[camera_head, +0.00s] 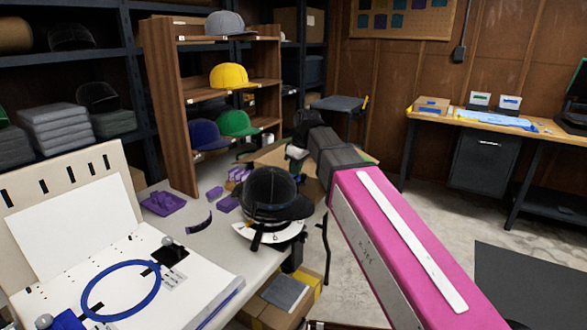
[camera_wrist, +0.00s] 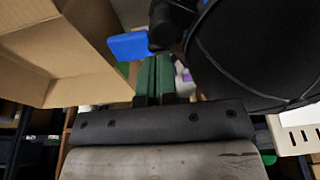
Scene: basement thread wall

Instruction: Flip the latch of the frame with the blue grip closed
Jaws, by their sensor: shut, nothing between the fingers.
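A black cap (camera_head: 270,190) sits on a frame at the table's right edge, with a white curved plate (camera_head: 270,236) under it. In the wrist view the cap (camera_wrist: 262,50) fills the upper right. A blue grip (camera_wrist: 128,46) shows left of a dark fitting (camera_wrist: 170,24) beside the cap; I cannot make out the latch or its position. The blue grip is hidden in the head view. My gripper (camera_wrist: 155,80) has its green fingers shut together, empty, just below the blue grip in the picture. I cannot tell whether they touch anything.
A cardboard box (camera_wrist: 60,50) is close on the left in the wrist view. On the table (camera_head: 185,222) are purple parts (camera_head: 163,203) and a blue hoop (camera_head: 120,291) on a white board. A wooden shelf (camera_head: 172,110) with caps stands behind. Open floor lies right.

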